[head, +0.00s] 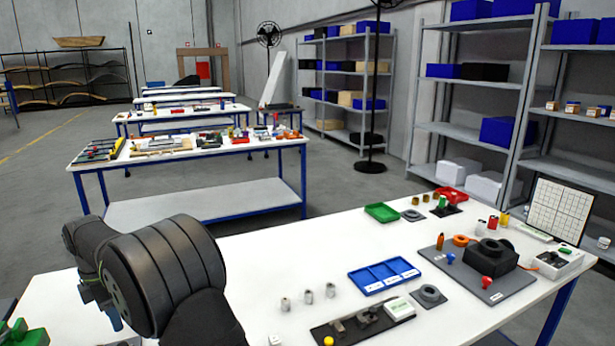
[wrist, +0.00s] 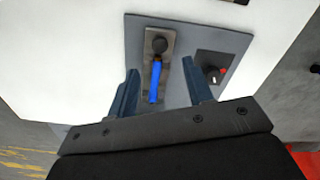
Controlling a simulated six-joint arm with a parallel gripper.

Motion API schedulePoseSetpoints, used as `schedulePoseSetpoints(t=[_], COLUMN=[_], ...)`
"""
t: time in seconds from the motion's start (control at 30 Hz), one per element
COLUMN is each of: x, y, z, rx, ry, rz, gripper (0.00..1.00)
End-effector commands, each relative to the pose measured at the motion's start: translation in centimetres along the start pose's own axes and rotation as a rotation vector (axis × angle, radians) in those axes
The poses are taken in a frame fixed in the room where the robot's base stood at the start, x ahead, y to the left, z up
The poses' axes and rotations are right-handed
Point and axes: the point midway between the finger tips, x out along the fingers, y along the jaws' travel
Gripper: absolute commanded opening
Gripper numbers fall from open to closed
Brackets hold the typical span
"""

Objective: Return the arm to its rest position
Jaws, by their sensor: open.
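My arm is large at the lower left of the head view, bent over the left part of the white table (head: 262,245). The gripper is mostly hidden behind it there. In the wrist view, my gripper (wrist: 163,82) is open, with its two dark blue fingers spread apart and nothing seen held. Beyond and between the fingers is a lever with a blue handle (wrist: 155,82) and a black knob (wrist: 159,46) on a metal plate. I cannot tell how far the fingertips are from it.
The lever sits on a grey panel (wrist: 205,38) beside a small black box (wrist: 213,68) with a red mark. In the head view, a blue tray (head: 384,276), a green tray (head: 382,212) and a grey board (head: 470,266) with a black block lie to the right.

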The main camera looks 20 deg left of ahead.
Motion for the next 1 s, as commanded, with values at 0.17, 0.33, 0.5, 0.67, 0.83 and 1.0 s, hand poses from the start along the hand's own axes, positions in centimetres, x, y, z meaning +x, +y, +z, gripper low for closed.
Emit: schedulePoseSetpoints(t=[0.17, 0.33, 0.5, 0.67, 0.83, 1.0], x=[3.8, 6.8, 8.8, 9.0, 9.0, 9.0], y=[-0.1, -0.1, 0.0, 0.2, 0.3, 0.3], z=[0.0, -0.1, -0.1, -0.7, -0.8, -0.8], rx=[0.0, -0.001, -0.001, -0.002, -0.001, -0.001], ry=[0.0, 0.0, 0.001, 0.001, 0.001, 0.001], rz=[-0.004, -0.004, -0.001, 0.001, 0.001, 0.0], gripper=[0.47, 0.47, 0.47, 0.47, 0.47, 0.47])
